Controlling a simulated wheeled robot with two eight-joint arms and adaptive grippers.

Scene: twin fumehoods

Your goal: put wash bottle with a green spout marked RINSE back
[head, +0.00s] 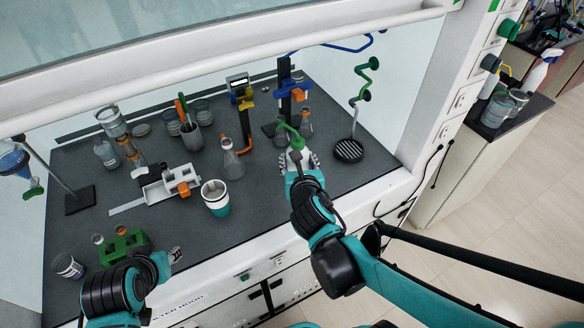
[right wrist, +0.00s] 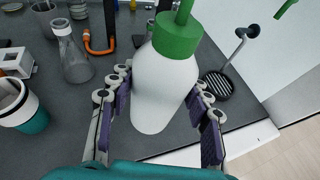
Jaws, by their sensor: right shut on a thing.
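The white wash bottle (right wrist: 160,88) has a green cap and spout (right wrist: 178,36). My right gripper (right wrist: 158,92) is shut around its body, one finger on each side. In the head view the bottle (head: 297,154) is upright or nearly so, near the front right of the hood's worktop, with its spout pointing up and left. I cannot tell whether its base touches the worktop. No RINSE lettering shows. My left gripper (head: 175,256) is low at the front left, beside a green rack; its fingers are small and partly hidden by the arm.
A flask (head: 233,163) and a teal-and-white cup (head: 215,197) stand left of the bottle. A stand with a round black ribbed base (head: 348,150) is to its right. Blue and yellow stands (head: 287,95) are behind. The green rack (head: 122,246) is front left. Some bare worktop lies between.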

